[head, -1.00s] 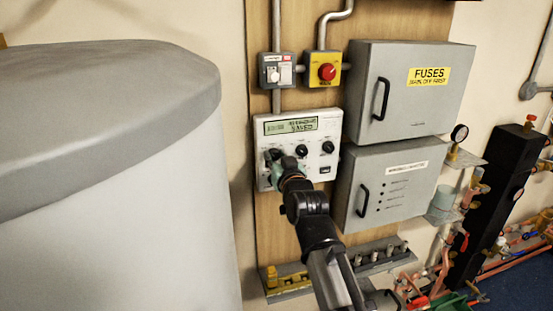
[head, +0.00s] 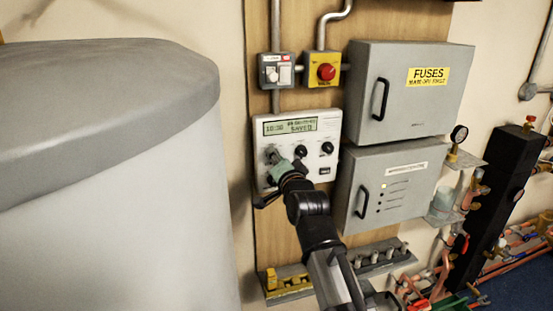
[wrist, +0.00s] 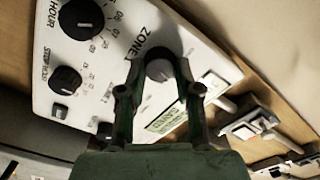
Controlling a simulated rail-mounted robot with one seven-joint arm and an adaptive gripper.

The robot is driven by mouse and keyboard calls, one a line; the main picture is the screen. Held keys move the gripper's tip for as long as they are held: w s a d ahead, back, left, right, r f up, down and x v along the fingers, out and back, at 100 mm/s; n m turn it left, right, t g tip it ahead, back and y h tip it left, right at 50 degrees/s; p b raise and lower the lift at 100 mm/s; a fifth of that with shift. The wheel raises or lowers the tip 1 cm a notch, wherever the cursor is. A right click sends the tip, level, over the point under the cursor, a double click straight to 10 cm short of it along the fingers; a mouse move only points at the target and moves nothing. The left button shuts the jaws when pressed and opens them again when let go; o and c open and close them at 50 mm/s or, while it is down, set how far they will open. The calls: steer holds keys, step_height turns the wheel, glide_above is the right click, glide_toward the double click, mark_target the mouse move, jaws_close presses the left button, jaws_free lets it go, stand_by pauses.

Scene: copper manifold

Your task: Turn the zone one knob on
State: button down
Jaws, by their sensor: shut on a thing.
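The white controller (head: 262,128) with its display is on the wooden board in the head view. In the head view my gripper (head: 275,162) is against the left part of the controller and hides most of the knob. The knob's exact pointer position is hard to read.
Two black knobs, the hour knob (wrist: 82,18) and another (wrist: 66,80), are on the same panel. A red button on a yellow box (head: 326,72) and a white switch (head: 279,74) are above. The fuse box (head: 408,95) and a lower grey box (head: 405,190) stand close on the right.

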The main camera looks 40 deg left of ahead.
steer(key=shift+w+m+p, duration=0.1)
steer(key=shift+m+p, duration=1)
steer(key=shift+m, duration=2.6)
steer(key=c, duration=0.8)
jaws_free()
steer(key=shift+d+f, duration=0.1)
steer(key=v, duration=1.2)
